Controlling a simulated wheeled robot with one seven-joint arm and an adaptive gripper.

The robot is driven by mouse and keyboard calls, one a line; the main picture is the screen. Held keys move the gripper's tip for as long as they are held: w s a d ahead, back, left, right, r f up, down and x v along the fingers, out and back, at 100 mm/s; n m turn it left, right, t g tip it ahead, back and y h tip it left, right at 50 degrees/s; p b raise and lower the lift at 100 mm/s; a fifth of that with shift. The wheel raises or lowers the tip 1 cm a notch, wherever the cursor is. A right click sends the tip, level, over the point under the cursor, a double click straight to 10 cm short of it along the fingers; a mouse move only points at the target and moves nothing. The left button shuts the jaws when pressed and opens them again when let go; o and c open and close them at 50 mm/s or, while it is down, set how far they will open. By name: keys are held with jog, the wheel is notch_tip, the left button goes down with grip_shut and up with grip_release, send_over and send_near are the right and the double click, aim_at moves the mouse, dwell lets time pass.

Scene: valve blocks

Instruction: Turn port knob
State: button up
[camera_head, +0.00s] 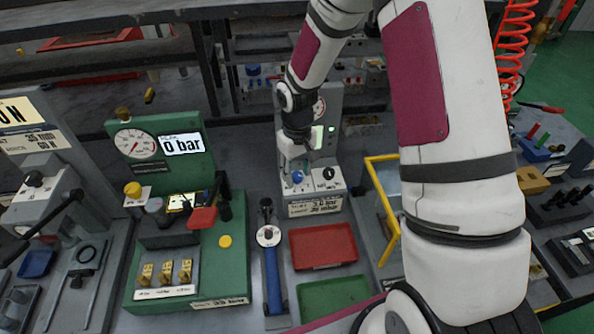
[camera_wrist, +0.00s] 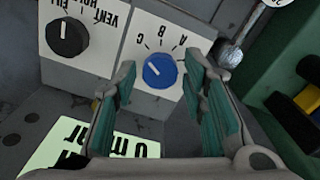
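A blue knob (camera_wrist: 160,71) with a white pointer line sits on a white plate marked A, B and C. Its line tilts to the upper left in the wrist view, roughly toward C. The same blue knob (camera_head: 297,178) is on the front of the grey block in the head view. My gripper (camera_wrist: 162,78) is open, with green-padded fingers on either side of the blue knob; contact is not clear. In the head view my gripper (camera_head: 298,158) hangs just above the knob, partly hidden by my wrist.
A black knob (camera_wrist: 67,37) marked FILL, HOLD and VENT sits beside the blue one. A metal fitting (camera_wrist: 230,54) is close to the right finger. Red (camera_head: 322,246) and green (camera_head: 334,294) trays lie in front. A yellow frame (camera_head: 383,205) stands to the right.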

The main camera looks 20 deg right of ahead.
dwell(0.3)
notch_tip(320, 180, up, 12)
dwell(0.5)
dwell(0.3)
notch_tip(320, 180, up, 8)
jog(key=t, duration=0.1)
send_over(297, 175)
jog(key=s, duration=0.4)
jog(key=s+r+m+t, duration=0.1)
jog(key=s+r+t, duration=0.1)
jog(key=s+r, duration=0.4)
jog(key=s+r+m+t, duration=0.1)
jog(key=s+r, duration=0.5)
jog(key=s, duration=0.8)
jog(key=shift+t, duration=0.8)
